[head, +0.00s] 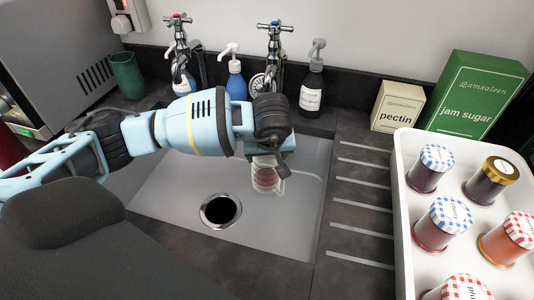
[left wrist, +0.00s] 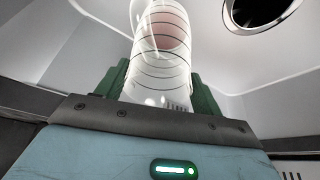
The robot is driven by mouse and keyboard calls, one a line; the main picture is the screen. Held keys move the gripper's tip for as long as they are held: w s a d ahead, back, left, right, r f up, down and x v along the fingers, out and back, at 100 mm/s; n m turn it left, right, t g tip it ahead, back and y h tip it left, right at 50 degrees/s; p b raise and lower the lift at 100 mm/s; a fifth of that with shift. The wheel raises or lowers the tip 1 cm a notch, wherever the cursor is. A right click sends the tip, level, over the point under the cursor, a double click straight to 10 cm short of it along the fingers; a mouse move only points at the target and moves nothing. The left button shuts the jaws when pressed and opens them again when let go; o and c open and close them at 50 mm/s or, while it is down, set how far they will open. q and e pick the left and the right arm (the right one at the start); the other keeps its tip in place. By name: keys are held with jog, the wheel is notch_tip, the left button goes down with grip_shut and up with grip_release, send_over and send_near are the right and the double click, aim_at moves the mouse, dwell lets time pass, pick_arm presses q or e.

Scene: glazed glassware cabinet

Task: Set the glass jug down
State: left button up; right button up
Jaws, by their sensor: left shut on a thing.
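The clear glass jug (head: 268,180) is in the sink area, under my left gripper (head: 268,158), toward the right side of the basin. It also shows in the left wrist view (left wrist: 160,45), with dark rings around it, between two green finger pads. My left gripper is shut on it. The gripper hides the jug's upper part in the head view. I cannot tell whether its base touches the sink floor. The grey sink (head: 165,208) has a round dark drain (head: 220,210) to the left of the jug. My right gripper is not in view.
A ribbed drainer (head: 355,215) lies right of the sink. A white tray (head: 402,190) with several jam jars stands farther right. Two taps (head: 275,45) and soap bottles (head: 312,85) line the back, with a pectin box (head: 398,107) and jam sugar box (head: 475,95). A green cup (head: 126,75) stands back left.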

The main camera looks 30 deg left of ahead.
pick_arm(q)
jog(key=o, duration=1.5)
jog(key=shift+f, duration=0.1)
jog(key=v, duration=1.2)
jog(key=shift+a+p, duration=0.1)
jog(key=shift+p, duration=0.25)
